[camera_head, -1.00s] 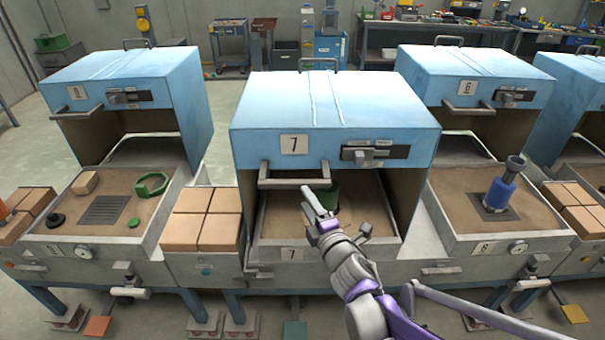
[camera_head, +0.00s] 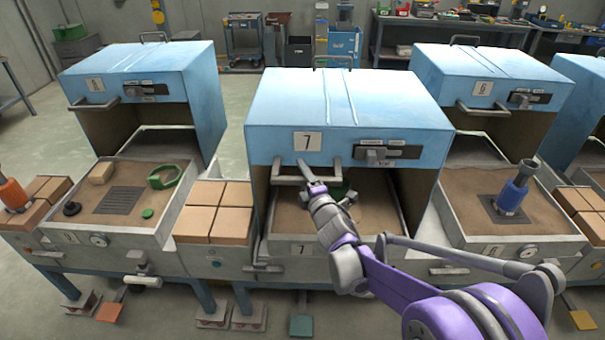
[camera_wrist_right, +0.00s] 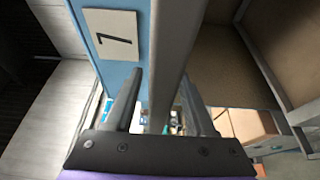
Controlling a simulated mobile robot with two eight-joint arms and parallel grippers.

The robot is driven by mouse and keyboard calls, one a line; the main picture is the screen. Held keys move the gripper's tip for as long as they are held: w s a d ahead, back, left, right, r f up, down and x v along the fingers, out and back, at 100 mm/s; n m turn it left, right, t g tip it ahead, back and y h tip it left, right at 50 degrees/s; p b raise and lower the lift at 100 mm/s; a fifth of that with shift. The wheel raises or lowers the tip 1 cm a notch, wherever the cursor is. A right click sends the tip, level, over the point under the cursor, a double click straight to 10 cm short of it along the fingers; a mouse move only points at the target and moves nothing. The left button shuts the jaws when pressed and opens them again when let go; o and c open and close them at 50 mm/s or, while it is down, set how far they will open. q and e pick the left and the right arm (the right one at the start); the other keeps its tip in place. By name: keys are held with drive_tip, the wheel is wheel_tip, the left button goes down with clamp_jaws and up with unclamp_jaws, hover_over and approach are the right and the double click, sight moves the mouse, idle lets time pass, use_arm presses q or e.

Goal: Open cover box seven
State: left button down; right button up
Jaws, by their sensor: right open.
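Cover box seven (camera_head: 350,100) is a blue hood with a "7" plate, standing over a sand tray in the middle of the head view. Its front face is raised above the tray, leaving an open gap below. A grey bar handle (camera_head: 290,181) runs along its lower front edge. My right gripper (camera_head: 308,174) is at this handle. In the right wrist view the handle bar (camera_wrist_right: 178,45) passes between the open fingers of the gripper (camera_wrist_right: 163,95), which look not closed on it. The "7" plate (camera_wrist_right: 111,34) shows beside it. My left gripper is not in view.
A latch panel (camera_head: 388,152) sits right of the handle. Similar blue boxes stand left (camera_head: 150,68) and right (camera_head: 490,70). Tan bricks (camera_head: 216,208) lie left of tray seven. A green object inside tray seven is partly hidden by my right arm.

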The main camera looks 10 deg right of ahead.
clamp_jaws()
idle(1.4)
